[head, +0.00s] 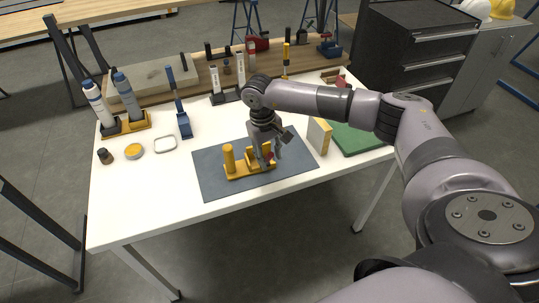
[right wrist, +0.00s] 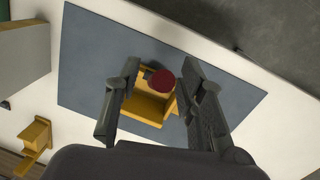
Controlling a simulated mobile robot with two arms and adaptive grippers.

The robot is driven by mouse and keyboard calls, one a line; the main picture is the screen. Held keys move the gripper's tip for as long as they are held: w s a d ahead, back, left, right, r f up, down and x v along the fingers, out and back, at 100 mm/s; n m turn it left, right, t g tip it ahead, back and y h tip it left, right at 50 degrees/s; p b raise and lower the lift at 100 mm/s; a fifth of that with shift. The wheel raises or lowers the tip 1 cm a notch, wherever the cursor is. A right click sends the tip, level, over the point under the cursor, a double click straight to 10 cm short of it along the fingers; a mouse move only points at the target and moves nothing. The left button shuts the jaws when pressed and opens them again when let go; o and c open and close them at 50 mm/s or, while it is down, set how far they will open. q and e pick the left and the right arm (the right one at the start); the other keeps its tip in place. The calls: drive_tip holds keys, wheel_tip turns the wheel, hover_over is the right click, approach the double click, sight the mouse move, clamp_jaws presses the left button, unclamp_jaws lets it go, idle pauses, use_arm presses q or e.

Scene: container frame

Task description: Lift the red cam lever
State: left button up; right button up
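The red cam lever (right wrist: 160,79) shows in the right wrist view as a dark red rounded end above a yellow fixture (right wrist: 146,104). In the head view the yellow fixture (head: 237,170) sits on a dark grey mat, and only a trace of red shows beside the fingers. My right gripper (head: 268,158) points down over the fixture's right part. In the right wrist view this gripper (right wrist: 161,70) is open, with a finger on each side of the red end and gaps between. Its fingers hide part of the fixture. My left gripper is not in view.
The grey mat (head: 215,184) lies on a white table (head: 135,205). A yellow block (head: 319,136) stands right of the mat near a green mat (head: 358,140). Bottles (head: 127,97), a blue-handled tool (head: 182,118) and several clamps stand behind. The table's front strip is clear.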

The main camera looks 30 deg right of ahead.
wheel_tip(320, 180, up, 12)
drive_tip(key=a, duration=0.1)
drive_tip(key=shift+w, duration=0.4)
drive_tip(key=shift+a+f, duration=0.1)
idle(0.4)
